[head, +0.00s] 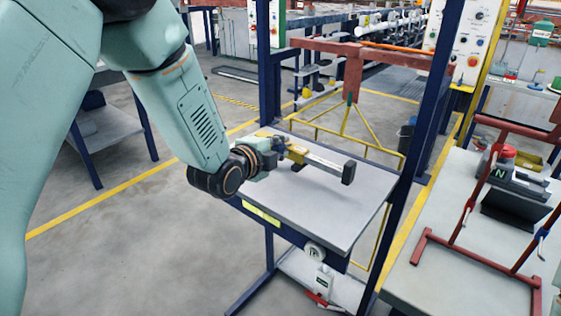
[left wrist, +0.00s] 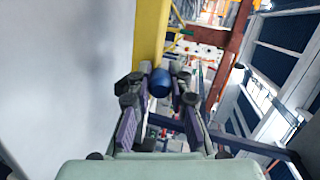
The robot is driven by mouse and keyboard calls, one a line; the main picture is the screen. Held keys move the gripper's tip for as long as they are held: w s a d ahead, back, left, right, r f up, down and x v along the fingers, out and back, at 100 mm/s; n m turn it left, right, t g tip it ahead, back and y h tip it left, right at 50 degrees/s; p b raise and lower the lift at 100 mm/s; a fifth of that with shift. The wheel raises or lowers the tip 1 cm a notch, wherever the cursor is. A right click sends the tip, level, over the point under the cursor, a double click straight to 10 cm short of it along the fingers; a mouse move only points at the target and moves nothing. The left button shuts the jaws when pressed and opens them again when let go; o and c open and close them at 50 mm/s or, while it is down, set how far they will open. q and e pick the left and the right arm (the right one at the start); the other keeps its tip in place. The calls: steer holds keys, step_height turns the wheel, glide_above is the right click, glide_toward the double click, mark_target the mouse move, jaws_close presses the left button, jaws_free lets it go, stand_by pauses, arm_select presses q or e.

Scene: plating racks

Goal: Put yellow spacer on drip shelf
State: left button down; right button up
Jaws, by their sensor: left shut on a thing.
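My left gripper (head: 282,147) reaches in from the left over the grey-topped table and is shut on a yellow part, which I take as the yellow spacer (head: 298,153). A pale bar with a dark end block (head: 348,172) extends right from there; I cannot tell if it belongs to the spacer. In the left wrist view, a dark blue round piece (left wrist: 160,82) shows between the fingers of the left gripper (left wrist: 160,100). No shelf in view is marked as the drip shelf, so I cannot tell which it is. My right gripper is not in view.
The grey tabletop (head: 325,213) is otherwise mostly clear. Dark blue posts (head: 425,130) and a yellow rail frame stand around it. A red frame (head: 475,262) stands on the bench (head: 450,285) at right, near a dark box marked N (head: 517,183). A lower shelf holds small items.

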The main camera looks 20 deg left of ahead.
arm_select(q)
steer(key=f, duration=0.2)
steer(key=shift+s+d+f+b, duration=0.25)
steer(key=shift+s+f+b, duration=0.05)
steer(key=shift+w+a+f, duration=0.15)
steer(key=shift+w, duration=0.05)
steer(key=c, duration=1.6)
jaws_free()
steer(key=shift+f, duration=0.15)
steer(key=o, duration=0.3)
steer(key=shift+s+r, duration=0.2)
steer(key=shift+r, duration=0.05)
steer(key=shift+o, duration=0.2)
steer(key=shift+w, duration=0.1)
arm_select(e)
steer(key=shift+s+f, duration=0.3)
arm_select(q)
steer(key=shift+f, duration=0.15)
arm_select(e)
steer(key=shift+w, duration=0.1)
